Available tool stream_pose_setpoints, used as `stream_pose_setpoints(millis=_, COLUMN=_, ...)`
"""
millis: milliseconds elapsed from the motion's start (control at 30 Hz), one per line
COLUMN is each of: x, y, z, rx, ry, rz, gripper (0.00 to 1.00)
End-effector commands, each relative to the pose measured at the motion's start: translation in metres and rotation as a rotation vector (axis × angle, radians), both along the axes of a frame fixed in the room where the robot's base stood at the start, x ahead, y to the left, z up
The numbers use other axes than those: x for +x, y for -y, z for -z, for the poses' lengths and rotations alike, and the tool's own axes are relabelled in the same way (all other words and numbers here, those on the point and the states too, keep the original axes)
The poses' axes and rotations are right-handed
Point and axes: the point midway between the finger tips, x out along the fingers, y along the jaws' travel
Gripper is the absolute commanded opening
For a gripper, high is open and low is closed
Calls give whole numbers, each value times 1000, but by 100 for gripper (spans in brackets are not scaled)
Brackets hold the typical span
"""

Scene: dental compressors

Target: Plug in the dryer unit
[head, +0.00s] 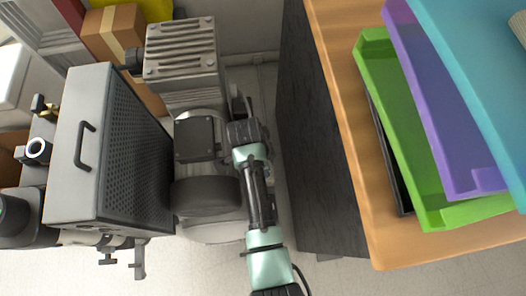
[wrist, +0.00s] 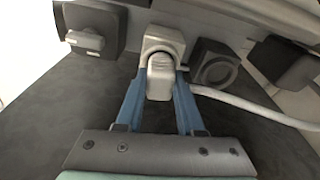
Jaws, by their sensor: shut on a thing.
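A light grey plug (wrist: 161,77) with a pale cable (wrist: 255,108) is between the two blue fingers of my gripper (wrist: 161,88) in the wrist view. The fingers are shut on the plug. The plug's front is right up against a light grey square socket (wrist: 164,37) on the wall strip; I cannot tell how deep it sits. In the head view, my arm reaches down beside a grey box with a handle and perforated side (head: 88,150) and a motor-like machine (head: 195,138). Which of these is the dryer unit is not clear. The gripper's fingertips are hidden there.
A dark socket (wrist: 92,27) is left of the light one; another dark round socket (wrist: 214,66) and a dark block (wrist: 281,62) are to the right. A wooden-topped cabinet (head: 345,120) with green (head: 400,120) and purple trays (head: 440,110) stands close right of my arm.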

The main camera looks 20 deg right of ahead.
Motion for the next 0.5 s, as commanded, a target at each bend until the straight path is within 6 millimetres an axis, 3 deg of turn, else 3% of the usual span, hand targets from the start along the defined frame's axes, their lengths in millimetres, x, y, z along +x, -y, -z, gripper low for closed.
stream_pose_setpoints(millis=233, x=0, y=0, z=10, rx=0, ry=1, rz=0, gripper=0)
stream_pose_setpoints(millis=267, x=0, y=0, z=10, rx=0, ry=1, rz=0, gripper=39)
stream_pose_setpoints(millis=433, x=0, y=0, z=8, rx=0, ry=1, rz=0, gripper=69)
stream_pose_setpoints(millis=500, x=0, y=0, z=9, rx=0, ry=1, rz=0, gripper=72)
